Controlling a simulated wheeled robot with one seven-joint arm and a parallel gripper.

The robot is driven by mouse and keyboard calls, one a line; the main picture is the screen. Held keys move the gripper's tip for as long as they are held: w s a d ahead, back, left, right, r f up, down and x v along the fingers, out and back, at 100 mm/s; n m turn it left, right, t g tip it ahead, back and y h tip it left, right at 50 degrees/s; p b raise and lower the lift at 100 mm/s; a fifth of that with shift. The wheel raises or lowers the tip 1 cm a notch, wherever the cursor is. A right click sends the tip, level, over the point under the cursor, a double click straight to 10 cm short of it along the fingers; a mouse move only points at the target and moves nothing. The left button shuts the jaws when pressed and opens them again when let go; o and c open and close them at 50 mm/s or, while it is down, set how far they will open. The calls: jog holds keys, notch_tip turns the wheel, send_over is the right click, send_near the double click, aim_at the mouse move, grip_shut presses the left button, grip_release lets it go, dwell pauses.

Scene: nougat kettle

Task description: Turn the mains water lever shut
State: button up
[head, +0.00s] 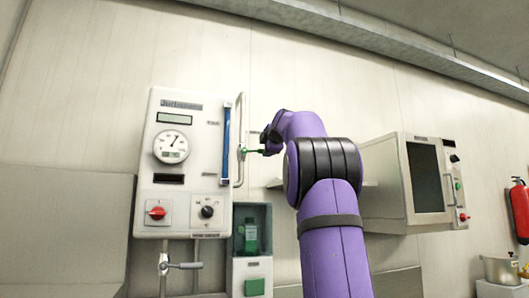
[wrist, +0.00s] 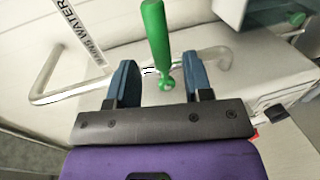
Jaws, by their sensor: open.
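A green lever (head: 251,151) sits on a thin upright pipe at the right side of the white control panel, pointing right toward my gripper (head: 268,142). In the wrist view the green lever (wrist: 156,40) runs from the top edge down to a round pivot on the pale pipe (wrist: 75,89). My gripper (wrist: 162,76) is open, with its two blue fingers apart. The lever's pivot end shows between them, with gaps on both sides; contact is not visible. A second, grey lever (head: 185,265) is on a pipe below the panel. A strip in the wrist view reads partly "WATER" (wrist: 80,32).
The control panel (head: 183,110) carries a gauge, a red knob and a black knob. A niche with a green bottle (head: 250,236) is below the lever. A white cabinet (head: 385,190) with a dark window stands right of my arm. A fire extinguisher (head: 520,211) hangs far right.

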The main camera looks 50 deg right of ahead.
jog(key=v, duration=0.6)
jog(key=shift+s, duration=0.3)
jog(key=shift+a+r, duration=0.1)
jog(key=shift+a, duration=0.05)
jog(key=shift+a, duration=0.1)
